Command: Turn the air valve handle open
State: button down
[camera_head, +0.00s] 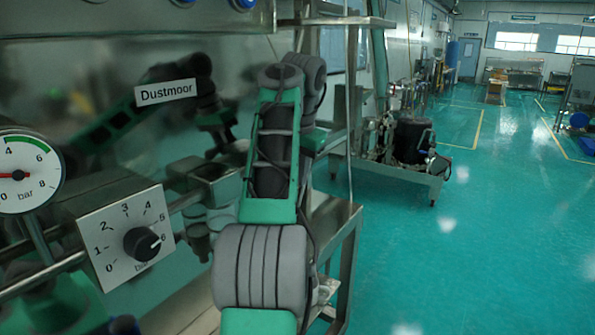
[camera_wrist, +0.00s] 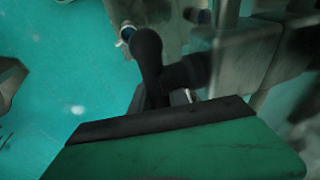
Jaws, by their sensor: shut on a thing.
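The air valve handle, a black lever with a rounded end (camera_wrist: 148,48), shows in the upper middle of the wrist view. Its lower part runs down behind the green and black edge of my gripper (camera_wrist: 160,118). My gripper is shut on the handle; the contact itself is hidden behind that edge. A dark stub joins the lever from the right, beside blurred grey metal. In the head view my arm covers this area, and I can make out neither the gripper nor the handle there.
In the head view, a pressure gauge (camera_head: 22,172) and a regulator plate with a black knob (camera_head: 143,243) stand at left. Steel pipe fittings (camera_head: 205,183) sit close to my arm. A steel-legged table (camera_head: 343,235) stands to the right of my arm. Open green floor (camera_head: 480,240) lies at right.

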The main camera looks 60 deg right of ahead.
jog(key=shift+a+f+y, duration=0.1)
jog(key=shift+f+y, duration=0.15)
jog(key=shift+y, duration=0.25)
jog(key=c, duration=1.3)
grip_release()
jog(key=shift+r, duration=0.1)
